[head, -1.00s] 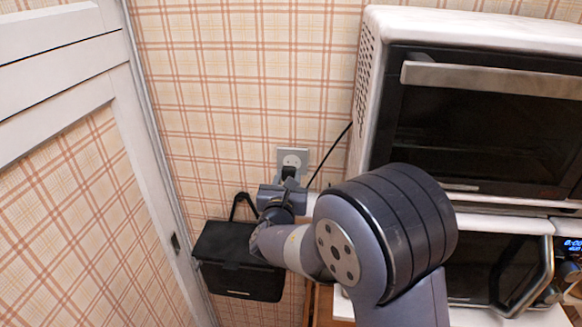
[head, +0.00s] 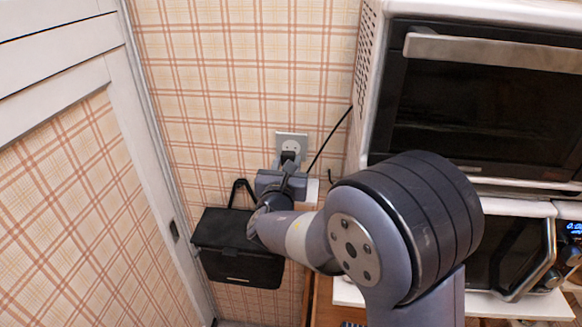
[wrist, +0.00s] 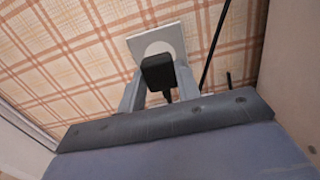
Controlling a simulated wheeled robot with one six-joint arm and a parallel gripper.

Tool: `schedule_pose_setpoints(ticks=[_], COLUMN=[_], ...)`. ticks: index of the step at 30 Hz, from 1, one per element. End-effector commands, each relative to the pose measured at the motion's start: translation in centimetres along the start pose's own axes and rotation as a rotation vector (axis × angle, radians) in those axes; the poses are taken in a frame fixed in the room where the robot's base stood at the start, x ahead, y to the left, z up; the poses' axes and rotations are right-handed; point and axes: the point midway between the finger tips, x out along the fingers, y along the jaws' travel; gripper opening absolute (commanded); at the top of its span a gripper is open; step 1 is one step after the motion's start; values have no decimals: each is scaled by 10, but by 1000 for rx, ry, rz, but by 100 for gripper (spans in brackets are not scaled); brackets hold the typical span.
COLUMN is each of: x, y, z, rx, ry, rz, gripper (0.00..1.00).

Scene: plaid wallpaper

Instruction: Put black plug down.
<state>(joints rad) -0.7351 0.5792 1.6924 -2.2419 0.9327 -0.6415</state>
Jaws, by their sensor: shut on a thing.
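The black plug (wrist: 158,74) is in front of the round socket in the white wall outlet (wrist: 170,38) in the wrist view. It also shows as a small dark shape (head: 289,157) over the lower part of the outlet (head: 291,139) in the head view. My gripper (wrist: 158,85) is shut on the plug, with one finger on each side of it. I cannot tell whether the plug touches the socket or is a little apart from it. My gripper (head: 286,172) partly hides the plug in the head view.
A black box with a handle (head: 238,262) is at the lower left, by the white panelled door (head: 60,80). A white toaster oven (head: 480,100) stands on the right above another appliance (head: 510,250). A black cord (head: 330,140) runs along the wall between outlet and oven.

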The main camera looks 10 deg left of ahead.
Motion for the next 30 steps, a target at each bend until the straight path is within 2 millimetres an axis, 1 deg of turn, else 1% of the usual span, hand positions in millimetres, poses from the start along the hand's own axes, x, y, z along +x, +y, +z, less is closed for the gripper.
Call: schedule_pose_setpoints(ticks=[1,5,8,15,22,27,30], x=[5,14,18,19,19,19,18], y=[-3,-6,-8,-8,-8,-8,-8], z=[1,12,11,-30,-48,-70,-78], rx=[5,4,-1,-4,-2,-4,-2], ry=[-5,-5,-1,1,-1,0,-1], rz=[-3,-2,1,3,2,2,3], gripper=[0,0,0,0,0,0,0])
